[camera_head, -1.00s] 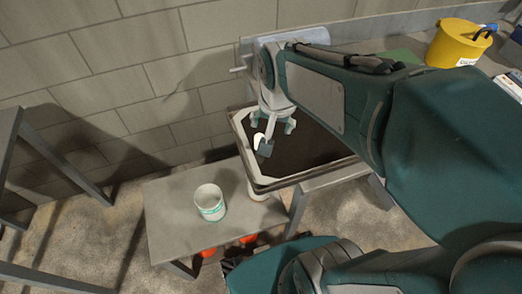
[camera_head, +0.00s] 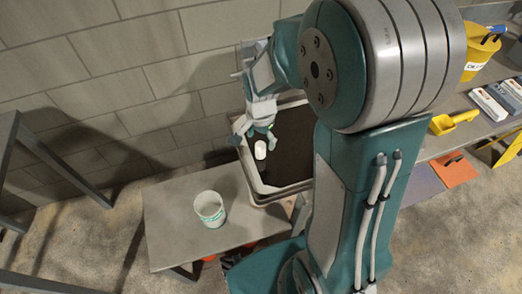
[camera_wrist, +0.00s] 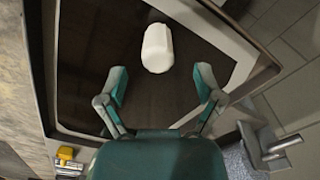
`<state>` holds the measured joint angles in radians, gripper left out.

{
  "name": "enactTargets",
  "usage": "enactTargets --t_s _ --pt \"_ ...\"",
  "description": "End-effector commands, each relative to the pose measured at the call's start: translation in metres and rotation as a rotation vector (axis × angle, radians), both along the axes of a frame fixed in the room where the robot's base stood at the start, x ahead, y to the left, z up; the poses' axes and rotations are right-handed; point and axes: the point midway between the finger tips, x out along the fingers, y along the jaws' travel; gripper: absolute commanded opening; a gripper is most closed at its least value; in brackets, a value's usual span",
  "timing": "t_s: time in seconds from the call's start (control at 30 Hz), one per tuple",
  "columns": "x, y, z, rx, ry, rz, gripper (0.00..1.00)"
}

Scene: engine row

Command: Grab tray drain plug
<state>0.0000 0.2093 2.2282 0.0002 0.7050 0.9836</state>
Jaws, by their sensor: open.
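The drain plug (camera_wrist: 157,48) is a white, rounded cylinder in the dark tray. In the wrist view it lies just beyond my fingertips, near the middle of the gap between them. It also shows in the head view (camera_head: 260,150), close to my gripper. The tray (camera_head: 244,158) has a pale rim and a dark inside; its rim also shows in the wrist view (camera_wrist: 205,30). My gripper (camera_wrist: 160,88) is open and empty, with its two teal fingers spread apart. In the head view my gripper (camera_head: 254,132) hangs over the tray's left part, and my arm hides the tray's right side.
A white bucket (camera_head: 209,209) stands on a low grey bench (camera_head: 165,225) in front of the tray. A block wall (camera_head: 110,75) rises behind. A yellow scoop (camera_head: 452,122) and a yellow bucket (camera_head: 479,52) are on the right-hand worktop. The floor at lower left is bare.

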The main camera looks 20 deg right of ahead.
Motion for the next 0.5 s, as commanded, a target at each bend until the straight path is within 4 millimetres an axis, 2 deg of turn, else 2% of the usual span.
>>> enactTargets --t_s 0.23,0.5 --pt "-0.002 0.000 -0.024 0.000 0.004 0.002 0.85" --pt "-0.003 0.000 -0.061 0.000 0.001 0.002 0.85"
